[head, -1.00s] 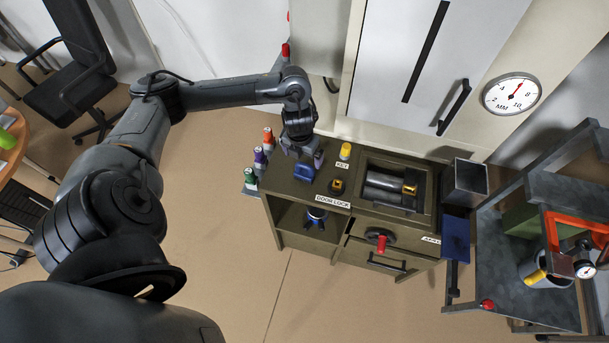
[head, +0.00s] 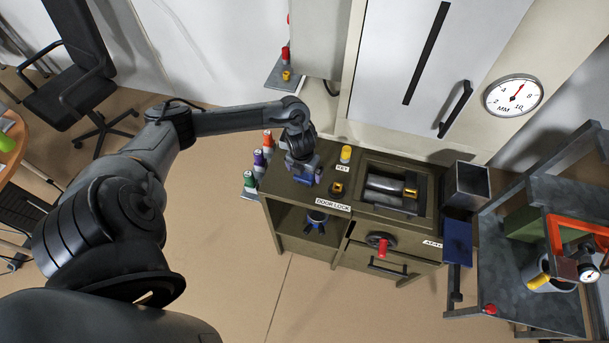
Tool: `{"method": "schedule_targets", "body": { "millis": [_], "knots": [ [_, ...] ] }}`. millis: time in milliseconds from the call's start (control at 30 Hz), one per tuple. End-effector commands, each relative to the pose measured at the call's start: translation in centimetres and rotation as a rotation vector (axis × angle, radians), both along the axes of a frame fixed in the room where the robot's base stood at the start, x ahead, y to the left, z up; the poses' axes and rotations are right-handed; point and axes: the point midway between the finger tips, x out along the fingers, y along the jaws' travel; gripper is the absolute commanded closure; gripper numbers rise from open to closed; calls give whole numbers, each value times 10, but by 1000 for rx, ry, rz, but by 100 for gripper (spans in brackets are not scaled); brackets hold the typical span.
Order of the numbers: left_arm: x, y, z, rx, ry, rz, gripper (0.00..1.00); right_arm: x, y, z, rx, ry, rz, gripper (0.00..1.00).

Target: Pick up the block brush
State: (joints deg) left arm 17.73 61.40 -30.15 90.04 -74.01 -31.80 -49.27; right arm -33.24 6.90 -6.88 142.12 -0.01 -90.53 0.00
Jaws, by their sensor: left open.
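A blue block (head: 303,179), which looks like the block brush, lies on the left part of the cabinet's dark top. My left gripper (head: 303,172) points down right over it and is open. Its fingers hide most of the block, and I cannot tell whether they touch it. My right gripper is not in view.
On the cabinet top (head: 284,188) are a yellow-topped key (head: 346,154), a door lock (head: 337,189) and a recessed roller unit (head: 390,188). Coloured bottles (head: 259,160) stand at its left edge. A metal rack stands at right.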

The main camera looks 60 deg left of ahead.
Motion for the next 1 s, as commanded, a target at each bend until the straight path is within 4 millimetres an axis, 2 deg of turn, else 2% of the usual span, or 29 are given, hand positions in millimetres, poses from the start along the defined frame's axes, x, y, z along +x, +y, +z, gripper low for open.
{"method": "schedule_targets", "body": {
  "millis": [167, 533, 833, 1000],
  "knots": [
    [0, 0, 0, 0, 0, 0, 0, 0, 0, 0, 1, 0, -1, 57],
    [0, 0, 0, 0, 0, 0, 56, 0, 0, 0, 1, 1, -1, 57],
    [1, 0, 2, 0, -1, 0, 56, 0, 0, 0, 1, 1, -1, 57],
    [1, 0, 11, -1, -3, 0, 57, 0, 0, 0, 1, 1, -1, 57]
  ]
}}
